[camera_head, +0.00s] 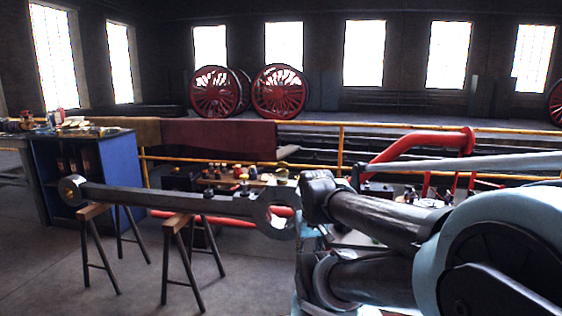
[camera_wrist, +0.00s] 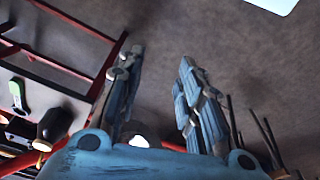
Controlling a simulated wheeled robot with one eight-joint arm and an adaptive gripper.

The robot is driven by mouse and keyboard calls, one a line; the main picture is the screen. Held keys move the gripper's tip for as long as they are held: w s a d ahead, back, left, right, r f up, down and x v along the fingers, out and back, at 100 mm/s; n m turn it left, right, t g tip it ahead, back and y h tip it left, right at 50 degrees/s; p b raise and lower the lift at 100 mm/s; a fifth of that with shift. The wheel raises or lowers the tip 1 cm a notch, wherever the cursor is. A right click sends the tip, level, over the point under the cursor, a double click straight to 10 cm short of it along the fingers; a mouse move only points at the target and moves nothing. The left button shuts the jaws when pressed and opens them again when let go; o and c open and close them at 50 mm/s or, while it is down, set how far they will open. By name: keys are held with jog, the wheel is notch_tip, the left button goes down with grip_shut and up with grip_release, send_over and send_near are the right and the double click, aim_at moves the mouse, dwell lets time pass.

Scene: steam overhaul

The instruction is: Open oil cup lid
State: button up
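A long dark connecting rod (camera_head: 160,198) lies across two trestles in the head view. Small dark fittings stand on its top edge, one near the middle (camera_head: 208,191) and one near the right end (camera_head: 245,188). They are too small to tell which is the oil cup or whether a lid is open. My gripper (camera_wrist: 158,68) is open in the wrist view, its blue fingers apart with only grey floor between the tips. In the head view, my arm covers the right side, and I cannot make out the fingers.
Trestles (camera_head: 178,222) with splayed legs hold the rod. A cluttered blue cabinet (camera_head: 105,175) stands left. Small containers crowd a bench (camera_head: 232,182) behind the rod. A red frame (camera_wrist: 100,80) and a dark rounded object (camera_wrist: 54,124) show left in the wrist view. The front-left floor is clear.

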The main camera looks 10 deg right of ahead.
jog(key=shift+o, duration=0.8)
jog(key=shift+s+r, duration=0.1)
jog(key=shift+r, duration=0.05)
notch_tip(320, 180, up, 26)
jog(key=n+t+h, duration=0.3)
jog(key=n+t, duration=0.4)
jog(key=n, duration=0.7)
send_over(283, 160)
jog(key=s+a, duration=0.4)
jog(key=s, duration=0.8)
jog(key=x, duration=1.6)
jog(key=shift+s+a+f, duration=0.1)
jog(key=shift+f, duration=0.55)
jog(key=shift+g, duration=0.3)
jog(key=c, duration=0.9)
